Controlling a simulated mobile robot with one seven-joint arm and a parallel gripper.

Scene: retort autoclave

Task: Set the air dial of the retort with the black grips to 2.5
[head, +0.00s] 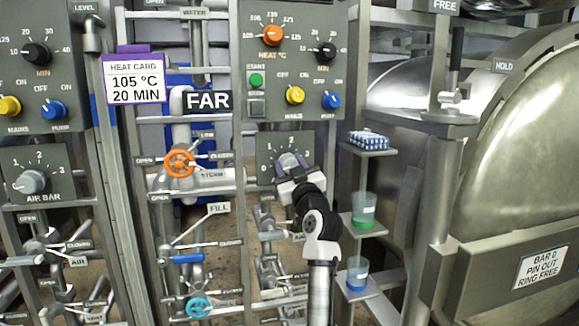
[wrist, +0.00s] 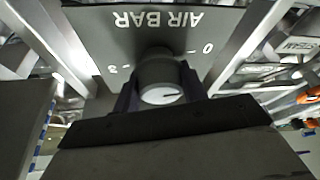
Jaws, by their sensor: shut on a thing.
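The grey air dial (head: 289,160) is on the small panel below the middle control panel, with 0 to 3 marked around it. My gripper (head: 294,171) is shut on this dial from the front. In the wrist view the dial (wrist: 160,92) sits between the two dark fingers, under an upside-down AIR BAR label (wrist: 160,19). The dark line on its pale face points right, toward the 0 side in that view. The exact setting is hard to read, as my gripper hides part of the scale. A lever with a black grip (head: 457,47) stands by the right-hand retort (head: 510,130).
Another AIR BAR dial (head: 32,182) is on the left panel. An orange wheel (head: 179,163), a blue wheel (head: 199,307) and pipes lie left of my arm. Small shelves with a blue-and-white rack (head: 368,140) and cups (head: 363,209) stand close on the right.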

